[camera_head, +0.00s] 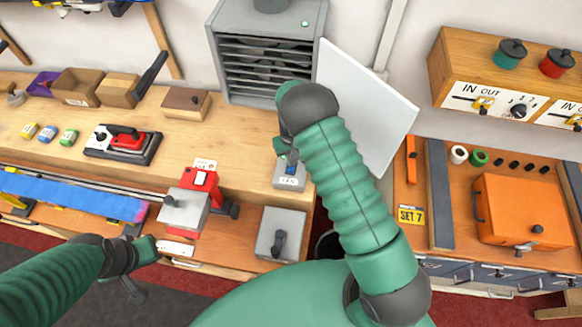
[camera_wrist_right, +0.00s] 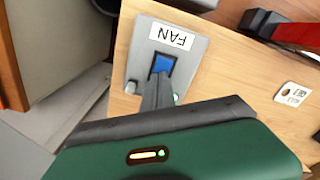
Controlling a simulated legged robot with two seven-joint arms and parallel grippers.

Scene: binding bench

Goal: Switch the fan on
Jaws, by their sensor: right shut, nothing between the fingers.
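The fan switch box (camera_head: 284,180) is a grey plate with a FAN label on the wooden bench, with a blue rocker (camera_head: 291,168). In the right wrist view the plate (camera_wrist_right: 190,52) and the blue rocker (camera_wrist_right: 162,64) show beyond my fingers. My right gripper (camera_wrist_right: 158,82) is shut and empty, its fingertips over the lower edge of the rocker; I cannot tell whether they touch. A small green spot shows on the plate beside the fingers. In the head view my right gripper (camera_head: 283,150) is partly hidden by its wrist. My left gripper (camera_head: 153,249) is low at left, its fingers unclear.
A grey louvred unit (camera_head: 266,70) with a green light stands behind the switch. A white panel (camera_head: 364,105) stands right of it. A red-grey machine (camera_head: 186,205) and a grey lidded box (camera_head: 280,232) sit nearby. An orange box (camera_head: 520,205) is at right.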

